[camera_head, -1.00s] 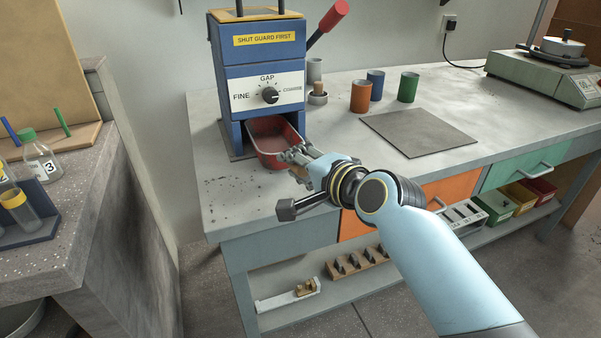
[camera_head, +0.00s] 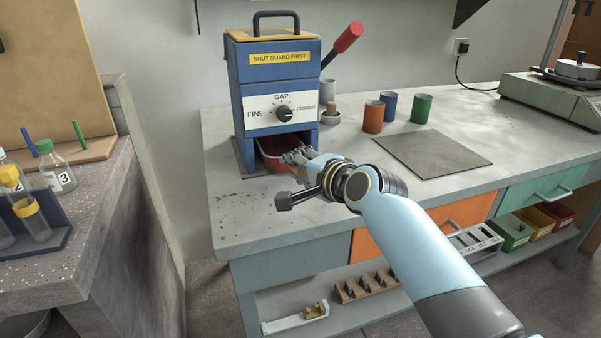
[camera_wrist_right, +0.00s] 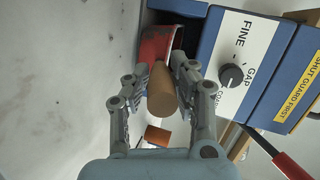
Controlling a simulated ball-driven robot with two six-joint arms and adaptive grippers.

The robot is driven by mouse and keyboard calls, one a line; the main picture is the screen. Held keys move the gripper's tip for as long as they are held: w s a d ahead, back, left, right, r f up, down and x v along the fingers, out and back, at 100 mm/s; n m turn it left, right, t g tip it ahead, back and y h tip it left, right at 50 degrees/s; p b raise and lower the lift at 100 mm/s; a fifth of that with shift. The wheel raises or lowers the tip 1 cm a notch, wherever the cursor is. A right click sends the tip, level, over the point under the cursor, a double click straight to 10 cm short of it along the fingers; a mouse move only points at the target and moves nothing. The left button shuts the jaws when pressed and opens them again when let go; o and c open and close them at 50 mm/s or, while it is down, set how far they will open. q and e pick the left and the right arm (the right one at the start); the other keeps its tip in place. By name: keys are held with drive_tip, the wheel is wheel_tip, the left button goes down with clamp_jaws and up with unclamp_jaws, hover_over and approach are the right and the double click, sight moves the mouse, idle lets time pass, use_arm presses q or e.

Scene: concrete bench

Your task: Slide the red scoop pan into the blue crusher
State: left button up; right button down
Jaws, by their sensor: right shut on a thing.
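The blue crusher (camera_head: 278,90) stands upright at the back left of the bench, with a white gap dial on its front and a low opening beneath. The red scoop pan (camera_head: 270,148) is partly inside that opening; its front part still shows outside, partly hidden by my gripper. In the right wrist view the pan (camera_wrist_right: 158,42) lies at the crusher's mouth, and its brown handle (camera_wrist_right: 162,92) lies between my fingers. My right gripper (camera_head: 297,157) is shut on the handle just in front of the crusher. My left gripper is not in view.
A red-knobbed lever (camera_head: 347,38) sticks out at the crusher's right. Orange, blue and green cups (camera_head: 421,108) stand to the right, behind a flat grey plate (camera_head: 432,152). A scale (camera_head: 560,92) is at the far right.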

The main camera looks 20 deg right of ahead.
drive_tip(key=shift+w+a+f+b, duration=0.15)
drive_tip(key=shift+w+b, duration=0.3)
drive_tip(key=shift+w, duration=1.2)
drive_tip(key=c, duration=1)
unclamp_jaws()
drive_tip(key=shift+c, duration=0.2)
drive_tip(key=v, duration=1.2)
